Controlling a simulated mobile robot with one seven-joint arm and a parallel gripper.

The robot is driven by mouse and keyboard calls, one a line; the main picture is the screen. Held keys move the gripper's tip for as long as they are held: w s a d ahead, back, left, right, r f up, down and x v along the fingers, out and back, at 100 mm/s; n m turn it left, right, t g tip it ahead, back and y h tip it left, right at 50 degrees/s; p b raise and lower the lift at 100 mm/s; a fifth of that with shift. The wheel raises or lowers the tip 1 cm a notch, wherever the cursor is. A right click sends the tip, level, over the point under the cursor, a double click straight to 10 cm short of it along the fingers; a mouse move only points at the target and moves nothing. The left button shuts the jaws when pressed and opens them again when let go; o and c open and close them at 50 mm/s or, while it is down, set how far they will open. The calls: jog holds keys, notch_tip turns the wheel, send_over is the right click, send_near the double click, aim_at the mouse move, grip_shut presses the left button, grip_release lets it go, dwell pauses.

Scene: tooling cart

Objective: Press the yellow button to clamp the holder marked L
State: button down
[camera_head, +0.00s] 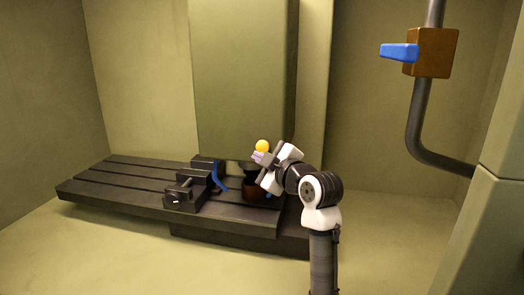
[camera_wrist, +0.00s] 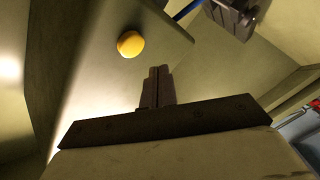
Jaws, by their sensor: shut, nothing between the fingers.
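The round yellow button (camera_head: 262,146) sits low on the tall green column. It shows in the wrist view (camera_wrist: 130,44) at the upper left, ahead of my fingertips. My gripper (camera_head: 259,157) is shut and empty, with its tips just below the button in the head view. In the wrist view the closed fingers (camera_wrist: 158,72) point up the picture, with a gap between them and the button. A dark brown round holder (camera_head: 252,188) is under the column, partly hidden by my arm. No letter L is readable in either view.
The green column (camera_head: 242,75) stands over a black slotted table (camera_head: 120,182). A black vise (camera_head: 185,193) with a blue handle (camera_head: 220,179) is on the table. A pipe (camera_head: 418,115) with a brown box (camera_head: 436,52) and blue lever (camera_head: 398,51) is at right.

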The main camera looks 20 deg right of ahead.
jog(key=shift+s+a, duration=0.7)
jog(key=shift+s, duration=0.3)
